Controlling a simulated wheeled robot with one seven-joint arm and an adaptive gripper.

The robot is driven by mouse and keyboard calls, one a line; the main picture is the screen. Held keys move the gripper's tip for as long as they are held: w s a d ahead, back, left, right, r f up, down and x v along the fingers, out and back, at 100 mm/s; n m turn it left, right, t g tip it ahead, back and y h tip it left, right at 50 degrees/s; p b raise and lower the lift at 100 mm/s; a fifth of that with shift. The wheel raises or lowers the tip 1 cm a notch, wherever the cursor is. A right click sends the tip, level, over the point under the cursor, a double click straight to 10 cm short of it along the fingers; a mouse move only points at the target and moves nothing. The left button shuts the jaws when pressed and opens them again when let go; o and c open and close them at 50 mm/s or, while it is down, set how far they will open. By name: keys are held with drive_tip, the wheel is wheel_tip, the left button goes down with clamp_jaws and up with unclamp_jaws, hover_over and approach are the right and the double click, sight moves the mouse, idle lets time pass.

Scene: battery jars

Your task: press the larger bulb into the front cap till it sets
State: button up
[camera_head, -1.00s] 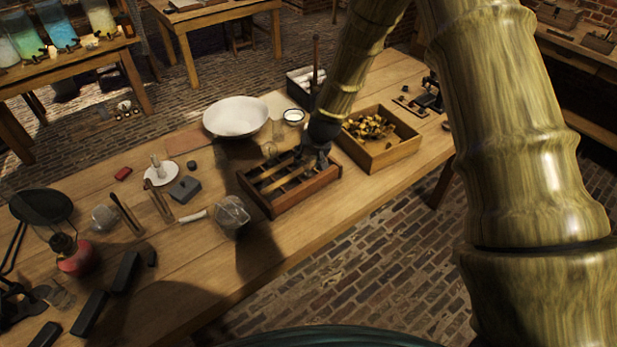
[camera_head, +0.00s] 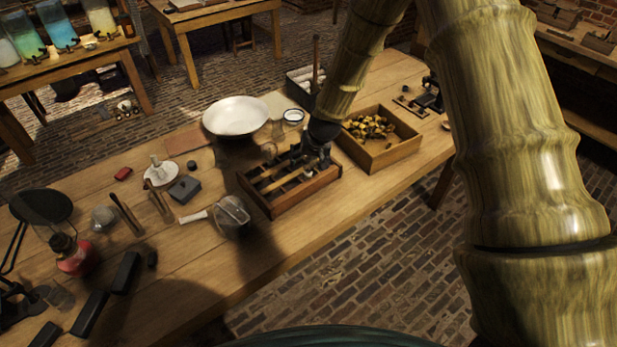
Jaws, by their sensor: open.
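My gripper (camera_head: 309,160) is open, low over the right part of a slatted wooden tray (camera_head: 292,203); its fingertips are small and dark against the tray. I cannot tell whether they touch anything there. A larger clear glass bulb-like piece (camera_head: 232,213) lies on the table left of the tray, with a pale stem (camera_head: 194,217) pointing left. A smaller clear rounded glass piece (camera_head: 103,217) sits further left. I cannot make out the front cap for certain; parts of the tray are hidden by my gripper.
A wooden box of yellowish pieces (camera_head: 387,158) stands right of the tray. A white bowl (camera_head: 236,115) is behind it. A white dish with an upright piece (camera_head: 161,177), grey block (camera_head: 185,189) and red lamp (camera_head: 70,252) are left. The table's front middle is clear.

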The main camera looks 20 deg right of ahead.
drive_tip(key=shift+r, duration=0.15)
drive_tip(key=v, duration=1.1)
drive_tip(key=shift+r, duration=0.35)
drive_tip(key=shift+s+d+f, duration=0.1)
drive_tip(key=shift+s, duration=0.15)
drive_tip(key=s+f+n+g, duration=0.1)
drive_tip(key=s+f+g, duration=0.1)
drive_tip(key=s+f, duration=1.55)
drive_tip(key=s+f+g+b, duration=0.1)
drive_tip(key=s+f, duration=0.4)
drive_tip(key=s, duration=0.3)
drive_tip(key=s+f+n+g+b, duration=0.1)
drive_tip(key=s+f+b, duration=0.1)
drive_tip(key=s+f, duration=0.3)
drive_tip(key=s+f+g+b, duration=0.1)
drive_tip(key=s+f, duration=0.5)
drive_tip(key=s, duration=0.6)
drive_tip(key=shift+s+a+n+h, duration=0.25)
drive_tip(key=shift+a+n+h, duration=0.15)
drive_tip(key=shift+a, duration=0.05)
